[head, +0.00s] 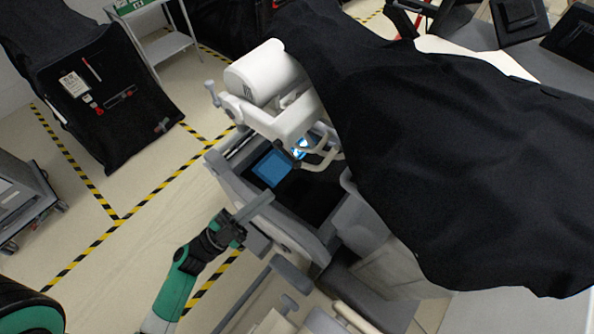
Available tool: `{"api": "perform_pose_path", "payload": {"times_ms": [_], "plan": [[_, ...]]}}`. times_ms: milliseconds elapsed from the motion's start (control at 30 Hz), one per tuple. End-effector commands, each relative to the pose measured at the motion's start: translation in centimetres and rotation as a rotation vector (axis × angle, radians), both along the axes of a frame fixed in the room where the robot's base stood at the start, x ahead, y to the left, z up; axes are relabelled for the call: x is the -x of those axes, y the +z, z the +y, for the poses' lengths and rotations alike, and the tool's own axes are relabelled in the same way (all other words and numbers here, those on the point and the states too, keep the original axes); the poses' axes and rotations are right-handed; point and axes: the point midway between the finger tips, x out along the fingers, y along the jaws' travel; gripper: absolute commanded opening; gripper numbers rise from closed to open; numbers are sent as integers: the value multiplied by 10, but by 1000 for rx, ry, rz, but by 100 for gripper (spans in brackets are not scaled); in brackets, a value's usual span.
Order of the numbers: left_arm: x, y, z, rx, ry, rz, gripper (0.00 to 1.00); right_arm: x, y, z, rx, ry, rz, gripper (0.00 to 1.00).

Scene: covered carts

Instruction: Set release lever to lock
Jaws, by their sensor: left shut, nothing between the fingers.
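A cart (227,177) with a white and grey machine head (262,82) stands in the middle of the head view, partly under a black cover. A small lever with a rounded knob (211,88) sticks out at the left of the white head. A grey padded handle (291,275) lies low at the cart's near side. I cannot tell which of these is the release lever, or its setting. My left gripper (267,198) is shut and empty, its grey fingers pointing up and right at the cart's near left side. Whether it touches the cart is unclear. My right gripper is not in view.
The black cover (460,160) drapes over the right side. A blue screen (271,168) sits in the cart's recess. Another covered cart (100,110) stands at upper left, a grey cart (22,200) at the left edge. The floor (130,255) between is clear, with yellow-black tape.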

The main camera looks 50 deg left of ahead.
Motion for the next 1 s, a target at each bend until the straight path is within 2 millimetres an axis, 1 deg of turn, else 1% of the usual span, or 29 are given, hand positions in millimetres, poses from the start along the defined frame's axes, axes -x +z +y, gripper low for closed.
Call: {"api": "perform_pose_path", "payload": {"times_ms": [233, 367, 467, 800, 833, 867, 1000], "plan": [[-2, 2, -1, -1, -2, -2, 0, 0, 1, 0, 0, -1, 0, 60], [-13, 8, -2, -3, -6, -4, 0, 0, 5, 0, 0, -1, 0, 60], [-28, 17, -5, -2, -8, -5, 0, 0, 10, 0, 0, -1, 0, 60], [-94, 47, -14, -2, -6, -5, 0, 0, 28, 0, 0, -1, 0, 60], [-94, 37, -8, -1, 1, 1, 0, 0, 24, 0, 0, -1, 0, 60], [-94, 30, -4, 0, 2, 2, 0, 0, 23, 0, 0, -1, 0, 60], [-95, 16, 7, 0, 1, -1, 0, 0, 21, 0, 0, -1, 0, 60]]}}
